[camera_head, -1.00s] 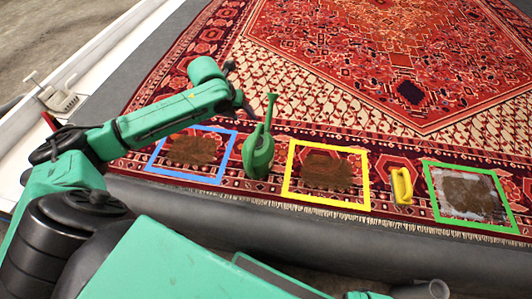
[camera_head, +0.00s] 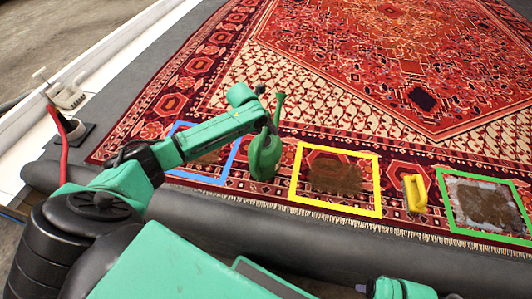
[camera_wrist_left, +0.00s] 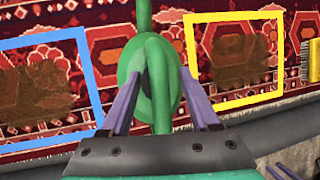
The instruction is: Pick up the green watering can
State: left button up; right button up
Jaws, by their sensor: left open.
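The green watering can (camera_head: 265,157) stands upright on the red rug, between the blue frame and the yellow frame. Its spout points up and away in the head view. My left gripper (camera_head: 268,124) is at the can's upper part. In the left wrist view the can (camera_wrist_left: 157,75) lies between the two purple fingers of my left gripper (camera_wrist_left: 160,95), one finger on each side. The gripper is open, and I cannot tell whether a finger touches the can.
A blue frame (camera_head: 210,180) and a yellow frame (camera_head: 335,204) surround brown stains on the rug (camera_head: 340,100). A yellow-handled brush (camera_head: 415,193) lies between the yellow frame and a green frame (camera_head: 487,235). A dark rolled edge (camera_head: 300,232) runs along the front.

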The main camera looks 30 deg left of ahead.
pick_arm(q)
grip_shut()
dwell(1.2)
jog(key=shift+w+r, duration=0.1)
jog(key=shift+r, duration=0.05)
